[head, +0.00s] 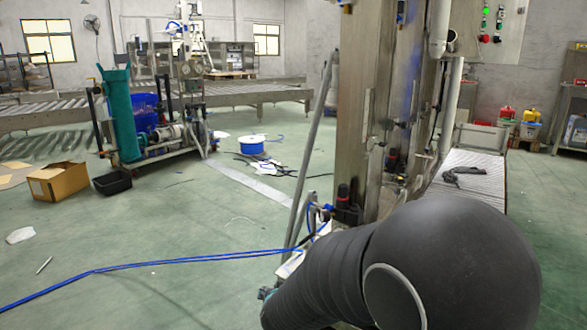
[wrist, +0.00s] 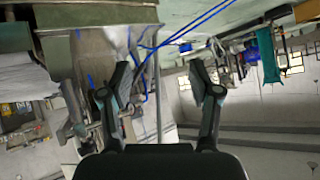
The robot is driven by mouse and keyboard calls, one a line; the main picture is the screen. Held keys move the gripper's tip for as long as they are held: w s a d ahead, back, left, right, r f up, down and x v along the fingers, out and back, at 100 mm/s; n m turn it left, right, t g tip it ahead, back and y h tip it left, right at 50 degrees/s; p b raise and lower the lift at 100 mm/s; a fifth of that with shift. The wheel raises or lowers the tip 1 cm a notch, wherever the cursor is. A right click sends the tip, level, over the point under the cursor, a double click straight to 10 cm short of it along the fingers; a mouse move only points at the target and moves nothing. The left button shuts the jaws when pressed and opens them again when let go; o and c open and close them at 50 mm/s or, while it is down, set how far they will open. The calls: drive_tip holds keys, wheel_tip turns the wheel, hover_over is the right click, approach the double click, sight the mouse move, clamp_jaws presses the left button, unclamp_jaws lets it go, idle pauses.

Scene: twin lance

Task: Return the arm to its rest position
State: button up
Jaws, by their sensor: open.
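My gripper (wrist: 163,95) shows in the wrist view with its two dark fingers spread wide apart. It is open, and nothing is between the fingers. The wrist picture is turned over, with the floor at the top and the walls below. In the head view my dark, ribbed arm (head: 400,270) fills the lower right, close to the camera. My gripper cannot be made out in the head view. The arm covers the lower part of a tall steel machine frame (head: 362,100).
Blue hoses (head: 150,263) cross the floor at the lower left. A cardboard box (head: 58,181) and a black bin (head: 112,182) lie at the left, near a wheeled pump unit with a green cylinder (head: 120,115). A conveyor (head: 470,180) stands behind my arm. The left foreground floor is mostly open.

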drive_tip(key=s+d+r+n+g+y+p, duration=0.1)
drive_tip(key=s+d+r+n+g+p, duration=0.15)
drive_tip(key=s, duration=0.55)
drive_tip(key=s+d+r+n+g+y+p, duration=0.15)
drive_tip(key=s+r+g, duration=0.25)
drive_tip(key=s, duration=0.4)
drive_tip(key=s+d+r+m+t+h+p, duration=0.1)
drive_tip(key=s+d+r+m+h+p, duration=0.1)
drive_tip(key=s+d+r, duration=1)
drive_tip(key=d+r+h+p, duration=0.1)
drive_tip(key=d+r+p, duration=0.1)
drive_tip(key=d+r, duration=0.1)
drive_tip(key=shift+s+d+r+h, duration=0.15)
drive_tip(key=shift+h, duration=0.2)
